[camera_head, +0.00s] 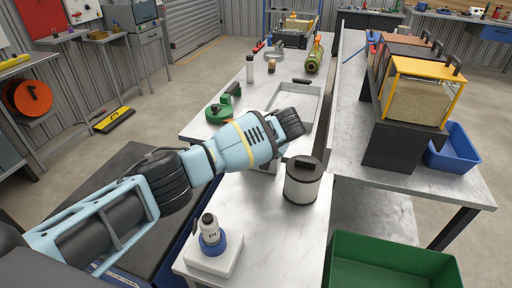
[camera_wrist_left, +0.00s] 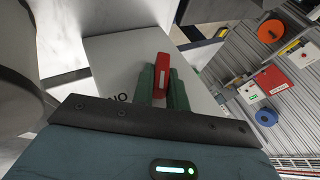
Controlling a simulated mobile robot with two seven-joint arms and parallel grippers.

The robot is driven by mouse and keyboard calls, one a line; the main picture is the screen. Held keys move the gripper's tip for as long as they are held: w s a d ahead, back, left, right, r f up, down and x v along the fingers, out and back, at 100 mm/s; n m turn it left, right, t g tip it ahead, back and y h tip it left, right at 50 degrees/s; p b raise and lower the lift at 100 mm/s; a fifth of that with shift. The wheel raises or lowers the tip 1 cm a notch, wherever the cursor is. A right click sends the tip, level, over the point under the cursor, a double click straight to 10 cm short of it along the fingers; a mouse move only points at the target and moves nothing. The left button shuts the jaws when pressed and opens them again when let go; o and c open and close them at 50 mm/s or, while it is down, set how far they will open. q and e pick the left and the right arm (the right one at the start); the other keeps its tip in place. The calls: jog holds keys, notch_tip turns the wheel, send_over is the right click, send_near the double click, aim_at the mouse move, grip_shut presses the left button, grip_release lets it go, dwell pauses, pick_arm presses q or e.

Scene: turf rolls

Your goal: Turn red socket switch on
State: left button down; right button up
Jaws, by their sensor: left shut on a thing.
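In the left wrist view, a red switch (camera_wrist_left: 162,76) stands out from a white face (camera_wrist_left: 117,58) with dark lettering beside it. My left gripper (camera_wrist_left: 161,88) has its two green fingers on either side of the red switch, shut on it. Part of the lettering and the switch's base are hidden by the fingers and gripper body. In the head view, my left arm reaches over the near table, and its wrist hides the fingers and the red switch. My right gripper is in neither view.
A dark cylinder with a pale band (camera_head: 302,182) stands close right of my left wrist. A white block with a blue-based bottle (camera_head: 212,240) is nearer. A metal tray (camera_head: 297,101) and green tool (camera_head: 222,108) lie beyond. A green crate (camera_head: 388,262) is at bottom right.

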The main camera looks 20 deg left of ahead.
pick_arm(q)
jog(key=shift+f, duration=0.1)
dwell(0.4)
jog(key=c, duration=1.4)
grip_release()
jog(key=v, duration=0.8)
